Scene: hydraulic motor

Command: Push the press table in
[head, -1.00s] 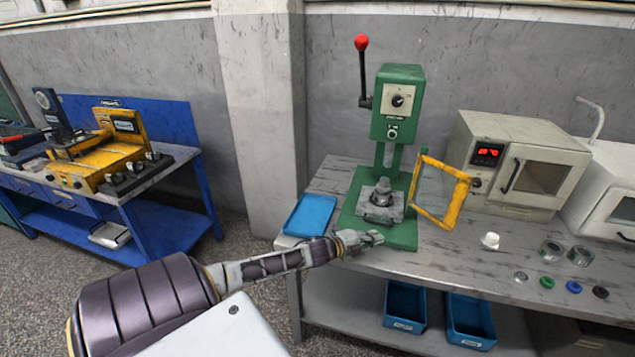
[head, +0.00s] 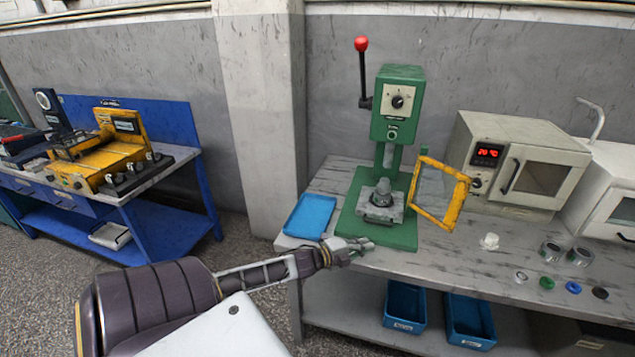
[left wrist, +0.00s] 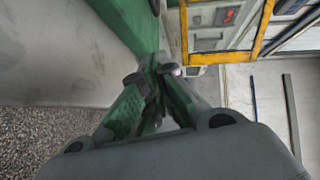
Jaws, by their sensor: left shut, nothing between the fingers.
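The green press (head: 398,105) stands on the grey workbench, its red-knobbed lever raised. Its grey press table (head: 374,214) sits low on the green base, under the press head, with a grey metal part (head: 383,189) on it. My left gripper (head: 369,245) is shut and empty at the front edge of the base, in front of the press table and apart from it. In the left wrist view, the closed fingers (left wrist: 157,72) point toward the green base, and the press table cannot be made out. My right gripper is not in view.
A yellow-framed guard (head: 423,217) stands open at the press's right. A blue tray (head: 310,215) lies left of the press. An oven (head: 520,160), a white cup (head: 489,241) and several rings are to the right. Blue bins (head: 404,306) sit on the lower shelf.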

